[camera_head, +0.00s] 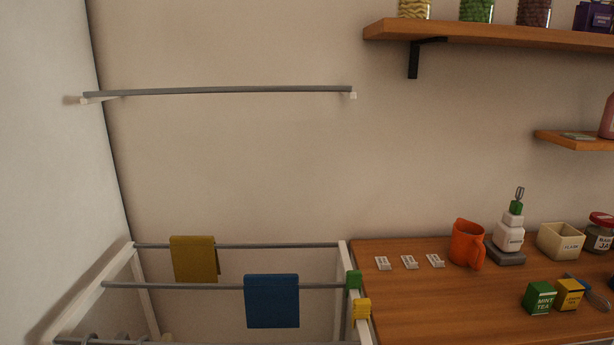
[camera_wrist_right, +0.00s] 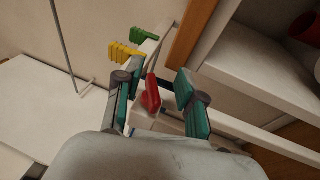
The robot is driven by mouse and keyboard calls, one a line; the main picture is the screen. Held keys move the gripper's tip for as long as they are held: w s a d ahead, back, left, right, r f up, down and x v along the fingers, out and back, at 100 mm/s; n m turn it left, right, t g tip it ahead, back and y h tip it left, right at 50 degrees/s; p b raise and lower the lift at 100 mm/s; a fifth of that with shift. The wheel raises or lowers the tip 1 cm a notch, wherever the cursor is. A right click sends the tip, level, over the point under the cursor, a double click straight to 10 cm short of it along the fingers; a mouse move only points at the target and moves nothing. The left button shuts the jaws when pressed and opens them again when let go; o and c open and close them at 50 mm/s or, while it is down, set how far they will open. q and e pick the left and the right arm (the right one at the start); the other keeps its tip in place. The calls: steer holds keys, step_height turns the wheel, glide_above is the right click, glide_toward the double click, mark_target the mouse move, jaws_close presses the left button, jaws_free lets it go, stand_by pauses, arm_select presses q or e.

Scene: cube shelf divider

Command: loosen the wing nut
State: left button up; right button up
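A red wing nut (camera_wrist_right: 151,98) shows in the right wrist view, on a white piece of the drying rack frame. My right gripper (camera_wrist_right: 159,80) is open, with its two teal fingers on either side of the wing nut. A gap shows between the wing nut and the right-hand finger; the left-hand finger is closer, and I cannot tell whether it touches. The wing nut does not show in the head view. Neither gripper shows in the head view.
The drying rack (camera_head: 240,286) carries a yellow cloth (camera_head: 194,259) and a blue cloth (camera_head: 271,301). A green clip (camera_head: 353,280) and a yellow clip (camera_head: 362,310) sit on its right rail. The wooden counter (camera_head: 420,310) beside it holds an orange mug (camera_head: 466,243) and several small items.

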arm_select(q)
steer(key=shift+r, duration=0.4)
steer(key=shift+b, duration=0.3)
arm_select(e)
steer(key=shift+s+a+r, duration=0.1)
steer(key=shift+a, duration=1.15)
